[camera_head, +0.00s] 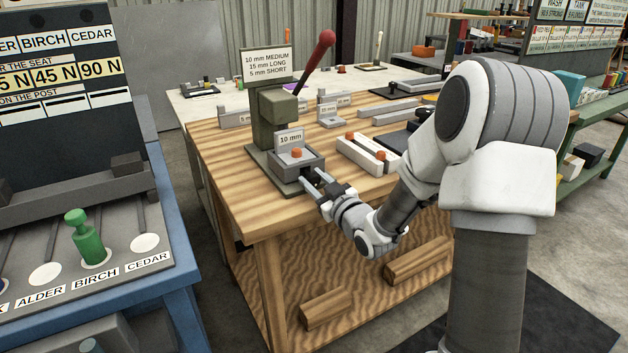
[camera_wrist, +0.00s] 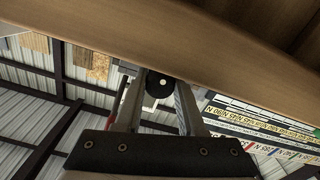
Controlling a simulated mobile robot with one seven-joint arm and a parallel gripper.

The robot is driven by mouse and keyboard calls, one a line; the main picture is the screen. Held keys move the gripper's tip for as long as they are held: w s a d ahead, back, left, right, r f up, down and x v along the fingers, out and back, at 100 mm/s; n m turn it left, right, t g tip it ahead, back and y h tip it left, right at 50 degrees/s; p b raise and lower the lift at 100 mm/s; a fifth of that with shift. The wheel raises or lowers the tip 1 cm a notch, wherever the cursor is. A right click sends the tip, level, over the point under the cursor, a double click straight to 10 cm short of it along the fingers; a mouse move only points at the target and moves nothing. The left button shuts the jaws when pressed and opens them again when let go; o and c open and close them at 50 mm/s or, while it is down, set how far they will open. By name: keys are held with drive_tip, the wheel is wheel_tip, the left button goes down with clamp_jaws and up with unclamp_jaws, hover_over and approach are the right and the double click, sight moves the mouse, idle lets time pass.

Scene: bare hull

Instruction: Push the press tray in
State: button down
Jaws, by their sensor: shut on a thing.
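The press (camera_head: 272,118) stands on the wooden bench, with a green body, a raised lever with a red handle (camera_head: 318,60) and a sign on top. My gripper (camera_head: 318,188) is at the tray's front, by the bench's front edge. In the wrist view, my gripper (camera_wrist: 158,95) is shut on a round black knob (camera_wrist: 158,83) with a pale centre. My gripper partly hides how the knob joins the tray.
The bench edge (camera_wrist: 130,40) runs close beyond my fingers in the wrist view. A blue stand (camera_head: 175,225) with a green peg is at the left. Wooden blocks (camera_head: 418,260) lie on the lower shelf.

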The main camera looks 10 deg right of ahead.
drive_tip(key=shift+b+x, duration=0.6)
drive_tip(key=shift+x, duration=1.4)
drive_tip(key=c, duration=0.5)
unclamp_jaws()
drive_tip(key=shift+s, duration=0.1)
drive_tip(key=p+v, duration=0.5)
drive_tip(key=v, duration=1.2)
